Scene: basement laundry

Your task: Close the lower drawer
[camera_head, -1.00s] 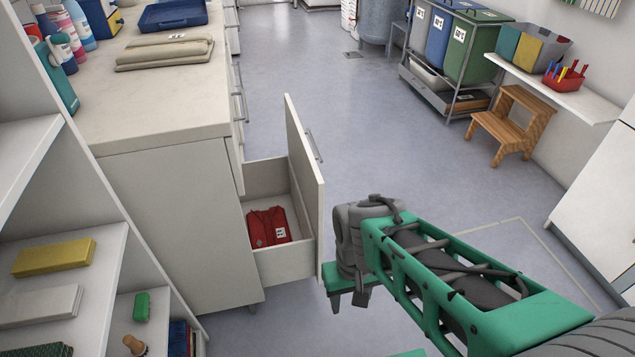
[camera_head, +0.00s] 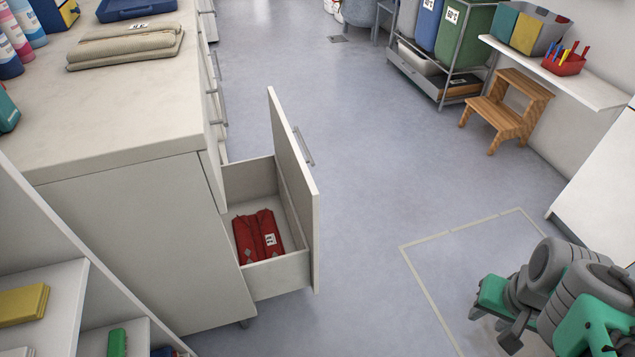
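The lower drawer (camera_head: 278,276) is pulled well out of the pale cabinet (camera_head: 130,235). Its tall front panel (camera_head: 292,185) stands upright, with a grey bar handle (camera_head: 303,147) on its outer face. A folded red cloth item (camera_head: 257,236) with a white label lies inside. My gripper (camera_head: 498,318) is at the lower right, above the floor, well to the right of the drawer front and not touching it. Its fingers are small and partly hidden, so I cannot tell whether they are open or shut.
The floor between the drawer and my arm is clear, with a pale outlined rectangle (camera_head: 425,285) marked on it. A wooden step stool (camera_head: 507,110) and a bin rack (camera_head: 440,92) stand farther back right. Open shelves (camera_head: 50,300) are at the near left.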

